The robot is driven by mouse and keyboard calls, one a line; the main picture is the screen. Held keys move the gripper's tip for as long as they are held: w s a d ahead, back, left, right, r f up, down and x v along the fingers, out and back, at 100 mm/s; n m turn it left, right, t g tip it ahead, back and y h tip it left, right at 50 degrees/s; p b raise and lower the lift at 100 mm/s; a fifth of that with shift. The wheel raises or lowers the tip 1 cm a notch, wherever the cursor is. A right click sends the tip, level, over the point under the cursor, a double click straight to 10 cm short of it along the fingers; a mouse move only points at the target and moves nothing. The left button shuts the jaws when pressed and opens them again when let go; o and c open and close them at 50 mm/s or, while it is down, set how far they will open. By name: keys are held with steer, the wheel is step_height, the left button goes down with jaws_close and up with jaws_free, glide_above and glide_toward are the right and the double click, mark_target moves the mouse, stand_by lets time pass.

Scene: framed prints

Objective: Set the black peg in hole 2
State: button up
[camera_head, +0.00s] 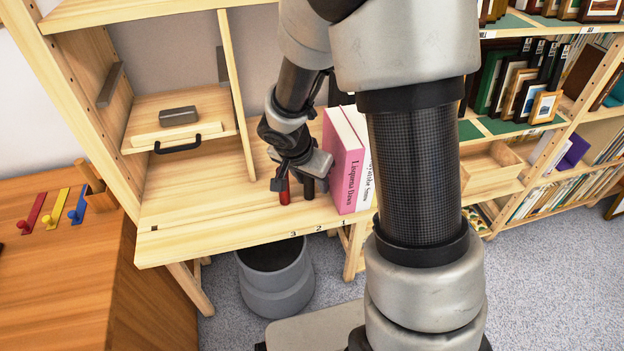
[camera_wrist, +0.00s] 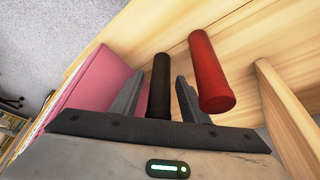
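The black peg (camera_wrist: 160,88) stands between the two fingers of my gripper (camera_wrist: 158,92) in the wrist view, with a narrow gap showing on each side. The gripper looks open around it. In the head view a dark upright cylinder, which looks like the black peg (camera_head: 308,188), stands on the wooden shelf board below my gripper. The red peg (camera_wrist: 211,75) is just outside the right finger in the wrist view; it also shows in the head view (camera_head: 285,194). The numbers 3, 2 and 1 mark the board's front edge. I cannot see the holes.
A pink book (camera_head: 343,165) and a white book stand close to the right of the pegs. A wooden upright divider (camera_head: 237,95) rises at the left. The board (camera_head: 205,205) left of the pegs is clear. A grey bin (camera_head: 275,280) stands below.

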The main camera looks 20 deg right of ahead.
steer(key=shift+d+r, duration=0.1)
steer(key=p+v, duration=0.4)
steer(key=v, duration=1.3)
steer(key=shift+a, duration=0.3)
steer(key=shift+s, duration=0.1)
steer(key=s+d+r+n+t+y, duration=0.2)
steer(key=s+d+r+n+y, duration=0.15)
steer(key=s+r+n, duration=0.9)
step_height(320, 180, up, 15)
steer(key=s+m+p, duration=0.2)
steer(key=m+p, duration=0.1)
steer(key=p, duration=1.3)
steer(key=shift+d, duration=0.15)
steer(key=shift+s+f+m+h, duration=0.1)
steer(key=shift+m+h, duration=0.15)
